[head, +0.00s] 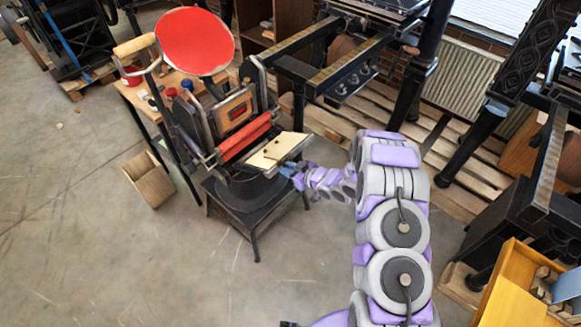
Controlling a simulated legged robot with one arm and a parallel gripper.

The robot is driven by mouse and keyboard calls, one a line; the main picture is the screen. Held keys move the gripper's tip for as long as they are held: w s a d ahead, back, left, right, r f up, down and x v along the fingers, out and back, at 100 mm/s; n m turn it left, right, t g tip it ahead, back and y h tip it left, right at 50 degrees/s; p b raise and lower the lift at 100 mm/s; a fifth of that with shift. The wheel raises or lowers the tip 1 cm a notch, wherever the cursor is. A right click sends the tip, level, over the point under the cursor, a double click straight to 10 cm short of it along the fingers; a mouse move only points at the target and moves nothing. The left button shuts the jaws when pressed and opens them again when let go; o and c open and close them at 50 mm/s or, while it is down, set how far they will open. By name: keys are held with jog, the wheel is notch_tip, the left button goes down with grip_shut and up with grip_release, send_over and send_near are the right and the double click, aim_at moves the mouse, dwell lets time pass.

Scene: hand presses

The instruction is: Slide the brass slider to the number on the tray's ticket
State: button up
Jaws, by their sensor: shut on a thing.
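A black hand press with a round red disc (195,41) and red rollers (245,137) stands left of centre. A cream board (277,149) with a metal edge sticks out at its front. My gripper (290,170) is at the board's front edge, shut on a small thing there. The fingers hide most of it; its place at the edge fits the brass slider, but its colour and any numbers are too small to tell. A yellow-orange tray (510,297) with several grey blocks is at the lower right. I cannot make out a ticket on it.
A black stand (246,207) holds the press. An open wooden box (149,180) lies on the floor to its left. Wooden pallets (335,125) and black iron machines stand behind and right. The grey floor at lower left is clear.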

jog(key=shift+s+a, duration=0.35)
jog(key=shift+r, duration=0.1)
jog(key=o, duration=0.8)
jog(key=shift+a, duration=0.1)
jog(key=shift+c, duration=0.2)
jog(key=p+v, duration=0.2)
jog(key=v, duration=1.5)
jog(key=shift+s+d+p, duration=0.15)
jog(key=shift+d+p, duration=0.05)
jog(key=shift+p, duration=0.1)
